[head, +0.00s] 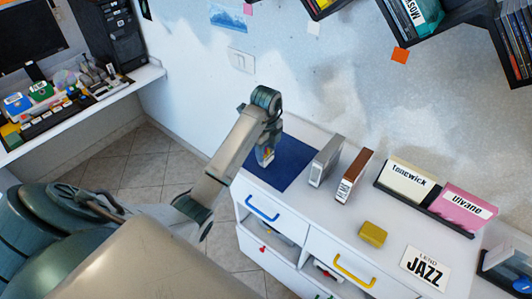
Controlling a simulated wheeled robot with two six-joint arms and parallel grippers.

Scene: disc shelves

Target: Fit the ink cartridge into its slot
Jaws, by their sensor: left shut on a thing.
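My left gripper (265,157) points down over the dark blue mat (292,170) on the white cabinet top. It is shut on a small pale thing with an orange and blue patch, which looks like the ink cartridge (268,156). The fingers hide most of it, and I cannot tell whether it touches the mat. I cannot make out its slot. A grey upright box (326,160) and a brown-and-white upright box (355,176) stand to the right of the mat. My right gripper is not in view.
A yellow block (372,234), a JAZZ card (425,267) and a black rack (425,208) with cream and pink cases occupy the cabinet's right part. Its drawers have blue (262,208) and yellow (354,272) handles. A desk (85,110) with small items stands at left.

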